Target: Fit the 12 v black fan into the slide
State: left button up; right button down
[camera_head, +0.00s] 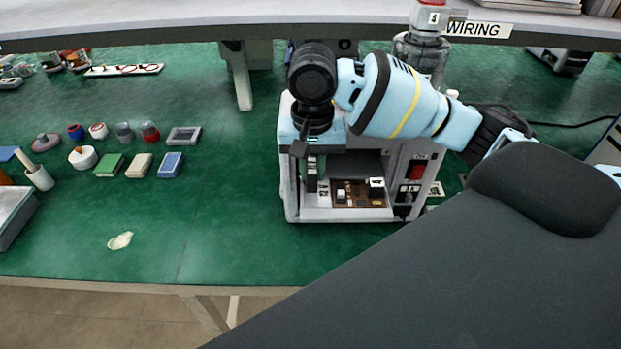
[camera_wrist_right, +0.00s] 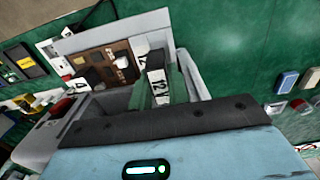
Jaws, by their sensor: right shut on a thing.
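The black fan (camera_wrist_right: 156,79) carries a white label reading 12 V and sits between the fingers of my right gripper (camera_wrist_right: 162,84) in the right wrist view. In the head view my right gripper (camera_head: 308,150) points down at the left part of the open-fronted pump unit (camera_head: 295,205). A dark upright piece with a pale label, seemingly the fan (camera_head: 311,174), shows just inside the unit's left wall. The slide cannot be clearly made out, and I cannot tell whether the fan touches it. My left gripper is not in view.
A brown circuit board (camera_head: 360,194) lies inside the unit, right of the gripper. A red switch (camera_head: 417,171) is on its right panel. Several small blocks and round parts stand at the left, near a grey frame (camera_head: 184,137).

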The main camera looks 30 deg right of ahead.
aim_at(311, 181)
jog(key=shift+w, duration=0.2)
jog(key=shift+f, duration=1.8)
jog(key=shift+f, duration=0.1)
jog(key=c, duration=1.3)
grip_release()
jog(key=shift+c, duration=0.2)
notch_tip(311, 181, up, 12)
jog(key=shift+r, duration=0.15)
